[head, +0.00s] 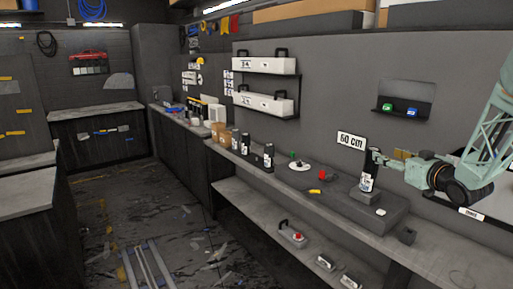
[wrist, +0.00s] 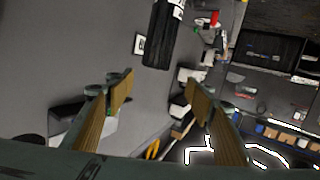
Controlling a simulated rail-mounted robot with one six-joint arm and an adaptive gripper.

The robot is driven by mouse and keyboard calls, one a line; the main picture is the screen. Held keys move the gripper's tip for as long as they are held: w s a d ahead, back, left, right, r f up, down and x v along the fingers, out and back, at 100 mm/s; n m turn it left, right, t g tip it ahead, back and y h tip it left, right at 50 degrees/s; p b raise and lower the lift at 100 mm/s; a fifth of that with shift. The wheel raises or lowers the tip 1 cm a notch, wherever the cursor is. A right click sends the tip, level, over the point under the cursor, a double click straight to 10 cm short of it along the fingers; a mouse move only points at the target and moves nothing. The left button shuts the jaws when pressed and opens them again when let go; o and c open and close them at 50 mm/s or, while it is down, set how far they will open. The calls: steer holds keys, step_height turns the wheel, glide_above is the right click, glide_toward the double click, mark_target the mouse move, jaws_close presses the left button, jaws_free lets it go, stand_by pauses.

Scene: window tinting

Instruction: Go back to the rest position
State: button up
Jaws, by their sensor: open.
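My gripper (head: 376,157) is at the right of the head view, at the end of my pale green arm. In the wrist view my gripper (wrist: 160,92) is open, with its two brown-padded fingers apart and nothing held between them. A black bottle with a white label (head: 367,182) stands upright on a grey block on the bench, close to the fingertips. A dark cylinder, probably this bottle, shows beyond the fingertips in the wrist view (wrist: 163,35). The head view does not show whether the fingers touch it.
The long grey bench (head: 335,218) runs below my arm. Several dark bottles (head: 268,157), a red item (head: 325,175) and a white dish (head: 299,166) stand to the left. The floor on the left has rails (head: 148,268).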

steer(key=s+a+r+m+g+h, duration=0.1)
steer(key=s+a+r+g+h, duration=0.1)
steer(key=s+a+r, duration=0.3)
steer(key=s+a+r+g+h, duration=0.1)
steer(key=s+a, duration=0.1)
steer(key=s, duration=0.5)
steer(key=s+a+r+m+g+h, duration=0.1)
steer(key=s+a+r+g+h, duration=0.1)
steer(key=s+a+r, duration=0.3)
steer(key=s+a+f+g+y, duration=0.1)
steer(key=s+a, duration=0.5)
steer(key=s, duration=0.9)
steer(key=s+a+f+g+y, duration=0.1)
steer(key=s+a+f+g, duration=0.2)
steer(key=s, duration=1.3)
steer(key=s+a+f+g, duration=0.2)
steer(key=s+a, duration=0.7)
steer(key=s, duration=0.6)
steer(key=shift+s+f+g+y, duration=0.2)
steer(key=shift+s+g+y, duration=0.2)
steer(key=shift+g, duration=0.2)
steer(key=shift+c, duration=0.3)
